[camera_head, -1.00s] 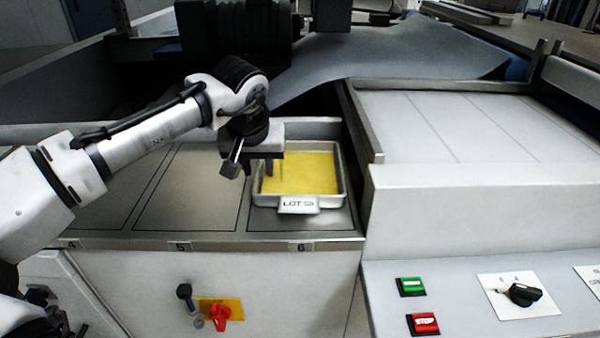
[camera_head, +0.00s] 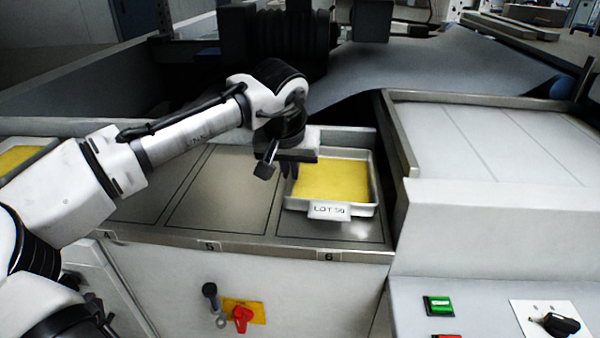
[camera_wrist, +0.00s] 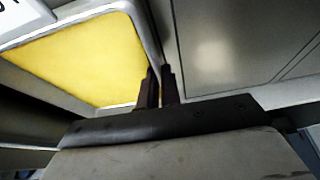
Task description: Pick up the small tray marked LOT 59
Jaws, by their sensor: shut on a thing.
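The small metal tray marked LOT 59 (camera_head: 331,211) has a yellow floor and a white label on its front. It is level, over the bay numbered 6 in the head view. My gripper (camera_head: 290,170) points down at the tray's left wall and is shut on that wall. In the wrist view, the two dark fingers of my gripper (camera_wrist: 159,78) pinch the rim of the tray (camera_wrist: 148,35), whose label is cut off at the top left corner. I cannot tell whether the tray's underside touches the bay or is slightly above it.
Empty bay 5 (camera_head: 220,195) lies to the left. Another yellow-floored tray (camera_head: 18,158) shows at the far left edge. A raised white table (camera_head: 480,140) with a metal rail stands close on the right. A grey sheet and dark machinery are behind.

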